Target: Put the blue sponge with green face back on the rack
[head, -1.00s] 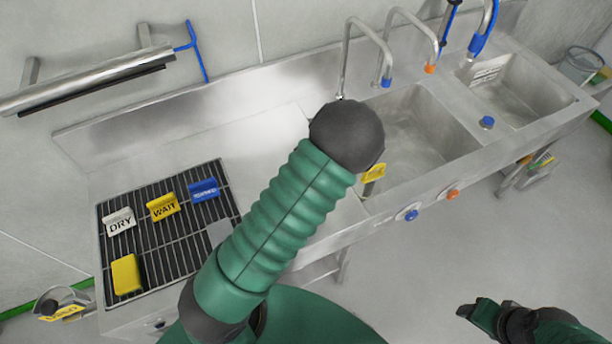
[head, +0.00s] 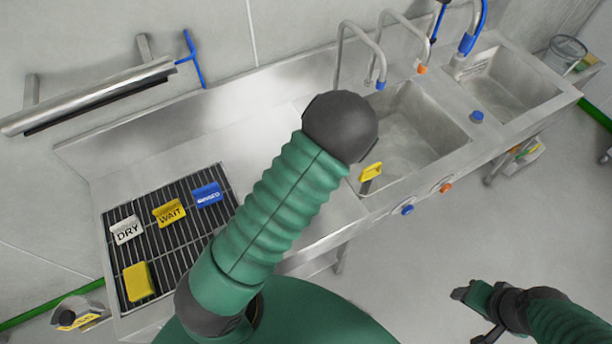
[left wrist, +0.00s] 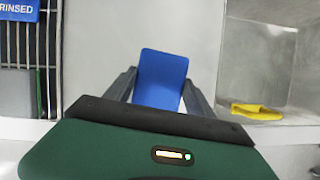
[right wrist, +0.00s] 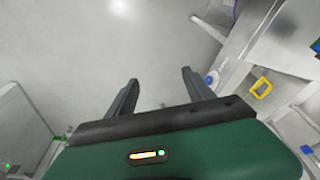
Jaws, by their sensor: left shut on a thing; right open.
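The blue sponge (left wrist: 162,78) shows a plain blue face between the fingers of my left gripper (left wrist: 160,92) in the left wrist view, and the gripper is shut on it. No green face of it can be seen. In the head view my left arm hides this gripper and sponge. The dark wire rack (head: 172,262) lies on the drainboard at the left of the head view, and its edge shows at the left of the left wrist view. My right gripper (right wrist: 158,88) is open and empty, over the floor, low at the right of the head view (head: 468,312).
The rack carries DRY (head: 126,230), WAIT (head: 169,213) and blue (head: 207,195) signs and a yellow sponge (head: 138,281). A grey block with a green side (left wrist: 14,94) is near the rack's right side. A yellow item (head: 371,171) is at the sink's (head: 415,125) near left corner.

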